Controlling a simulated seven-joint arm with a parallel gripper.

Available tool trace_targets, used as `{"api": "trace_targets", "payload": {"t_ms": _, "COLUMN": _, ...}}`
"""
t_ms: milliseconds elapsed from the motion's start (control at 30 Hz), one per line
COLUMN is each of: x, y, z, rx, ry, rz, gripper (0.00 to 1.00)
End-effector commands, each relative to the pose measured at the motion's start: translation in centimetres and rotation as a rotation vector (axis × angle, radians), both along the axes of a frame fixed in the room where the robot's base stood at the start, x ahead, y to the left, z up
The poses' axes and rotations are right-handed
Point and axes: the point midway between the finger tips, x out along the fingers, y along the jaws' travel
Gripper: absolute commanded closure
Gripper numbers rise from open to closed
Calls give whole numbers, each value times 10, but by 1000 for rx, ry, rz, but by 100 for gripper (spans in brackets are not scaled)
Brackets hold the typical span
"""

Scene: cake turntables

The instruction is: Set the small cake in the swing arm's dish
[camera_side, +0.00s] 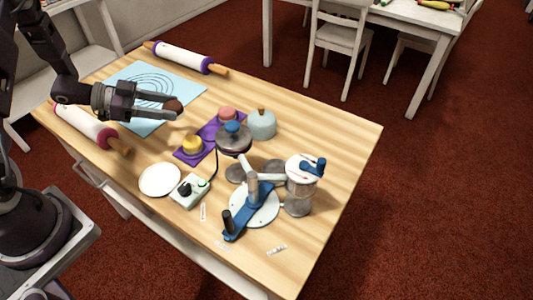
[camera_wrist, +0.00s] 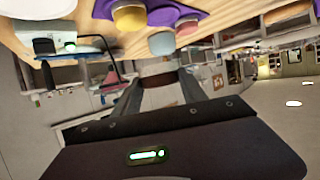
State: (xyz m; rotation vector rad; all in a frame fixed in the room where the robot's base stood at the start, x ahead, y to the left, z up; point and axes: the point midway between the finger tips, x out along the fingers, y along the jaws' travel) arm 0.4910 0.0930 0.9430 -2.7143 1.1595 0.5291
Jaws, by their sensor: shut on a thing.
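My gripper (camera_side: 172,101) is shut on a small dark brown cake (camera_side: 173,105), held above the table near the pale blue mat. In the wrist view the brown cake (camera_wrist: 158,80) sits between the two fingers. The blue swing arm (camera_side: 243,216) stands at the front right on a white round base (camera_side: 262,213), with a black upright handle at its near end. It is well to the right of and nearer than my gripper. Which round part is its dish, and whether that is empty, I cannot tell.
A yellow cake (camera_side: 192,145) and a pink cake (camera_side: 227,114) stand on purple mats. A lidded pale blue pot (camera_side: 262,125), a grey disc with a blue knob (camera_side: 233,142), a control box (camera_side: 188,191), a white plate (camera_side: 160,180) and a white-topped stand (camera_side: 300,172) crowd the middle.

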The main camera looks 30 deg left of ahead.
Motion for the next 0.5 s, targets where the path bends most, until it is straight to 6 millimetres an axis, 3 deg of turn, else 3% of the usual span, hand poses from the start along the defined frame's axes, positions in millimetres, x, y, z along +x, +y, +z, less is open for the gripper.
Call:
{"api": "trace_targets", "payload": {"t_ms": 100, "x": -45, "y": 9, "z": -26, "rx": -2, "ry": -1, "rz": -115, "gripper": 89}}
{"api": "trace_targets", "payload": {"t_ms": 233, "x": -75, "y": 13, "z": -38, "rx": 1, "ry": -6, "rz": -193, "gripper": 89}}
{"api": "trace_targets", "payload": {"t_ms": 367, "x": -75, "y": -1, "z": -40, "rx": 1, "ry": -9, "rz": -219, "gripper": 89}}
{"api": "trace_targets", "payload": {"t_ms": 500, "x": -52, "y": -40, "z": -40, "rx": 1, "ry": -8, "rz": -222, "gripper": 89}}
